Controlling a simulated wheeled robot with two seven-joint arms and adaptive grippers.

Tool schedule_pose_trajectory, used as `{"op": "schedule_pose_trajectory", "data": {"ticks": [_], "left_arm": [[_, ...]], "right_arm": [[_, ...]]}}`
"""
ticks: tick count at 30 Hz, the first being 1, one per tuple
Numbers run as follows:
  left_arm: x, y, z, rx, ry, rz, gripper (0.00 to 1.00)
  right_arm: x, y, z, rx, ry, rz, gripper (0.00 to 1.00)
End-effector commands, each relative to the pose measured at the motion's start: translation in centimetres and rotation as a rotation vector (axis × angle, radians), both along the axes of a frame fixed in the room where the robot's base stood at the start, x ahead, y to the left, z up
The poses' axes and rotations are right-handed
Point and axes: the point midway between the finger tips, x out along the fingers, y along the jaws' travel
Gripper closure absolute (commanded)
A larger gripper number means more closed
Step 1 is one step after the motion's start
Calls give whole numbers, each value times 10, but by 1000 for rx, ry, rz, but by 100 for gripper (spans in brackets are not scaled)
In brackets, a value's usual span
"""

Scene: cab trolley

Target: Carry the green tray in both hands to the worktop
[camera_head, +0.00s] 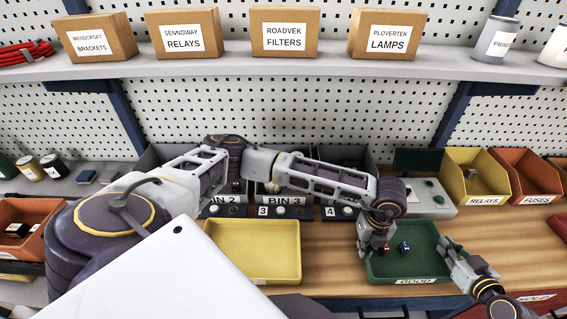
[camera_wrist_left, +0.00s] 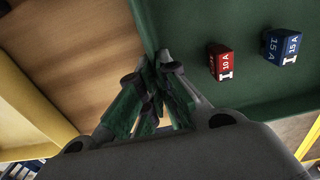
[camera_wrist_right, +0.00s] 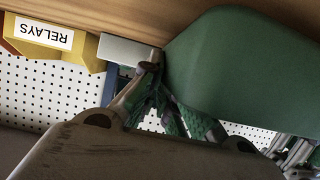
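The green tray (camera_head: 437,277) with a "GOOD" label sits level over the front of the wooden worktop (camera_head: 335,250). A red and a blue fuse block lie in it. My left gripper (camera_head: 372,243) is at its left wall; in the left wrist view the fingers (camera_wrist_left: 150,85) close around the wall of the tray (camera_wrist_left: 200,25). My right gripper (camera_head: 453,252) is at the right wall; in the right wrist view its fingers (camera_wrist_right: 160,90) sit either side of the tray wall (camera_wrist_right: 235,70), one partly hidden. Whether the tray's underside touches the wood I cannot tell.
A yellow tray (camera_head: 255,275) stands just left of the green one. Behind are numbered bins, a grey box (camera_head: 430,200) with a dark screen, and a yellow RELAYS bin (camera_head: 477,175). An orange FUSES bin (camera_head: 527,177) is at right. Bare wood lies right of the tray.

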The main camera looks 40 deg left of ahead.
Motion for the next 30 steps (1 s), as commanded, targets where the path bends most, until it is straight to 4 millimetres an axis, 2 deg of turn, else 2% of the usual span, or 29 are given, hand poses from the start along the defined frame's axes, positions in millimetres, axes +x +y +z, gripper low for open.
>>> {"op": "schedule_pose_trajectory", "data": {"ticks": [13,14,18,30], "left_arm": [[0,0,-10,0,0,1,100],[0,0,-9,1,1,1,92],[0,0,-9,1,1,0,74],[0,0,-7,0,0,0,73]], "right_arm": [[1,0,-9,0,-2,-1,100],[0,-1,-9,0,0,-1,92],[0,0,-9,0,0,-1,74],[0,0,-9,0,0,0,73]]}}
